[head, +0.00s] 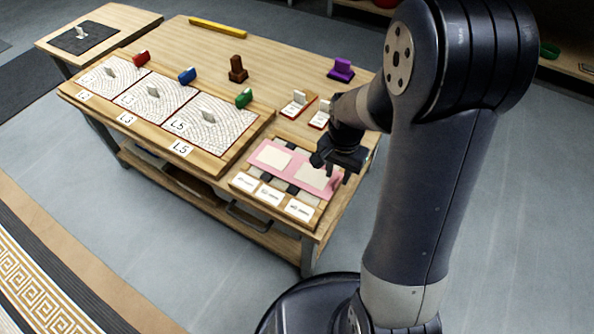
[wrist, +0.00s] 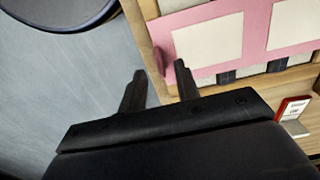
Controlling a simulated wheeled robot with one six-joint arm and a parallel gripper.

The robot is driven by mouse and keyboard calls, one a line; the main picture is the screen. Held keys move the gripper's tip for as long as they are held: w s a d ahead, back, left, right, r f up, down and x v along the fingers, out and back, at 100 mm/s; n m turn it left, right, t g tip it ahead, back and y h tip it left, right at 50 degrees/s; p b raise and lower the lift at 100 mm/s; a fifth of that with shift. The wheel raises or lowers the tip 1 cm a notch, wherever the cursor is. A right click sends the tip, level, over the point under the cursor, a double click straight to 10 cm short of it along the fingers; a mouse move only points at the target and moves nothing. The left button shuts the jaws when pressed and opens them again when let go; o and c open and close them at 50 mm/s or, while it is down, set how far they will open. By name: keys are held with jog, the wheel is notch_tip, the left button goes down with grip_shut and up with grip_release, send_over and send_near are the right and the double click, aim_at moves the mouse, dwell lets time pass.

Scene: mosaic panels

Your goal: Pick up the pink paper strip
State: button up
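The pink paper strip (head: 293,167), with cream rectangles on it, lies on a wooden tray at the table's front right corner. In the wrist view the strip (wrist: 252,33) fills the upper right. A small pink tab (wrist: 170,75) stands at its end, between my gripper's fingers and close to the right one. My gripper (wrist: 158,68) is open, its two dark fingers apart with nothing clamped. In the head view my gripper (head: 338,172) is over the strip's right end and hides part of it. Whether a finger touches the tab, I cannot tell.
White label cards (head: 271,195) lie along the tray's front. A board with mosaic panels (head: 212,125) and coloured knobs is to the left. Small red-edged card holders (head: 297,104) stand behind the tray. Brown (head: 237,70) and purple (head: 341,70) stamps stand farther back.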

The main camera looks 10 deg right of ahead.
notch_tip(320, 180, down, 2)
jog(key=shift+f, duration=0.1)
grip_shut()
dwell(0.5)
